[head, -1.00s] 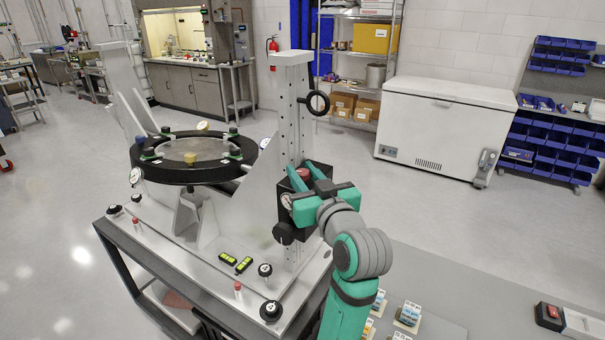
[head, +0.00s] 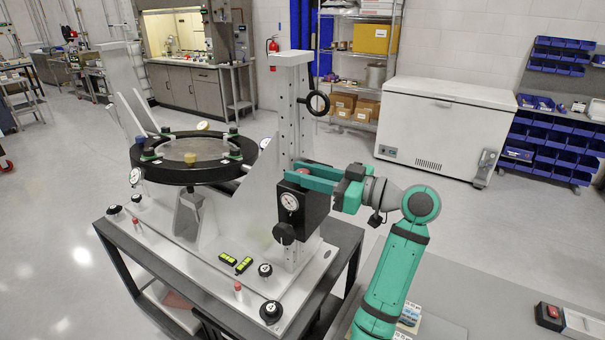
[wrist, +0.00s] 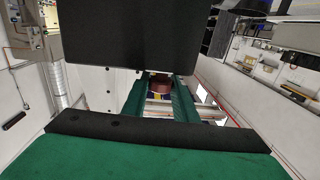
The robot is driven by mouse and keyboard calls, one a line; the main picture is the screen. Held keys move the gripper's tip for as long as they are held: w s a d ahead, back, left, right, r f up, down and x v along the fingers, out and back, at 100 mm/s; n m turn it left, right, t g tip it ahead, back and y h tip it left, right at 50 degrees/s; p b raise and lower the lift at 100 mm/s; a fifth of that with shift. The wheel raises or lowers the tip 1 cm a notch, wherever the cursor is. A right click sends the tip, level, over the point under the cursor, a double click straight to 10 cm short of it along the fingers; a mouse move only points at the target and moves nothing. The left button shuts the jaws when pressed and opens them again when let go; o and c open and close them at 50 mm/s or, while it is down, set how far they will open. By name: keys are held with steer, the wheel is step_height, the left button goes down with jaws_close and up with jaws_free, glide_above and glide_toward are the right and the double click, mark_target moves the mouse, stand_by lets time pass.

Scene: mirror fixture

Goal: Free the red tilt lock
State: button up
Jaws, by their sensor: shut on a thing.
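The red tilt lock (head: 304,171) sits on top of the black block (head: 317,207) on the mirror fixture's upright post. In the head view only a small part of it shows past my green fingers. My gripper (head: 297,174) comes in from the right with its fingers lying level over the block and is shut on the lock. In the wrist view, the dull red lock (wrist: 160,86) is between the two green finger ends. The round mirror in its black ring (head: 185,175) lies level left of the post.
A dial gauge (head: 290,202) and black knob (head: 284,234) are on the block's front. A black handwheel (head: 318,103) sticks out above my gripper. Yellow-green levels (head: 243,265) and small knobs stand on the base plate. A grey table (head: 455,290) is at lower right.

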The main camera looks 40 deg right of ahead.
steer(key=shift+r+y, duration=0.1)
steer(key=shift+y, duration=0.2)
steer(key=o, duration=1.1)
steer(key=shift+c, duration=0.2)
steer(key=v, duration=1)
steer(key=shift+s+d, duration=0.2)
steer(key=shift+s, duration=0.05)
steer(key=shift+s, duration=0.15)
